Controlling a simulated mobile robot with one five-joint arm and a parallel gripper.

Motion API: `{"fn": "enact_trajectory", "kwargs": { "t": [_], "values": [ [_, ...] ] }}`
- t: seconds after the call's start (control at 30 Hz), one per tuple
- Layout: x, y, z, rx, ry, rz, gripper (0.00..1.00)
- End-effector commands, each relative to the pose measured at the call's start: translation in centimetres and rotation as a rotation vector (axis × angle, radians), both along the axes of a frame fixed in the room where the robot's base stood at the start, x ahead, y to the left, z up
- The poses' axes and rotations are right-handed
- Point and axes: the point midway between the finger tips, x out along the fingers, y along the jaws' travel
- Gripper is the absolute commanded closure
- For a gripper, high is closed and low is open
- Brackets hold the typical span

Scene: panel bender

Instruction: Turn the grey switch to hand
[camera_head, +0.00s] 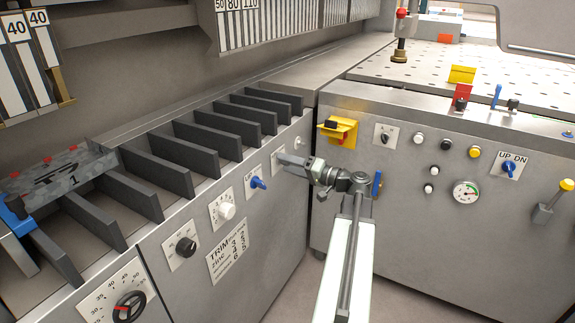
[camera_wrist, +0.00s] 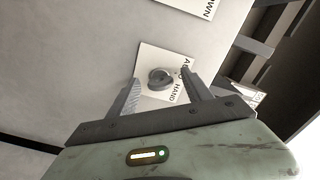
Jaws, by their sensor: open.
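The grey switch (camera_wrist: 160,79) is a round knob on a white plate (camera_wrist: 147,58) lettered with HAND and a partly covered word starting with A. In the wrist view it sits between the two fingertips of my gripper (camera_wrist: 160,77), with a gap on each side. The fingers are open and hold nothing. I cannot tell from the view which word the knob points at. In the head view my gripper (camera_head: 289,160) is at the left cabinet's front, in front of the switch's plate (camera_head: 275,157), and it hides the knob.
Left of my gripper are a blue switch (camera_head: 257,183), a white knob (camera_head: 226,211) and a black knob (camera_head: 185,247). Dark dividers (camera_head: 157,172) line the cabinet top. The right cabinet (camera_head: 330,215) carries a yellow bracket (camera_head: 347,131), buttons and a gauge (camera_head: 466,191).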

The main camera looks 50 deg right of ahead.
Motion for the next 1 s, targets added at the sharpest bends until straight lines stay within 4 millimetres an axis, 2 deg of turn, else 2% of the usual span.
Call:
{"fn": "enact_trajectory", "kwargs": {
  "t": [0.07, 0.23, 0.3, 0.67, 1.0],
  "values": [
    [-0.01, 0.02, 0.0, 0.0, 0.0, 0.0, 0.42],
    [0.01, 0.05, 0.0, 0.0, 0.0, 0.001, 0.86],
    [0.02, 0.06, -0.01, 0.0, 0.0, 0.001, 1.0],
    [0.2, 0.29, 0.0, 0.059, 0.015, 0.005, 1.0],
    [0.21, 0.33, 0.04, 0.308, 0.076, 0.005, 1.0]
  ]
}}
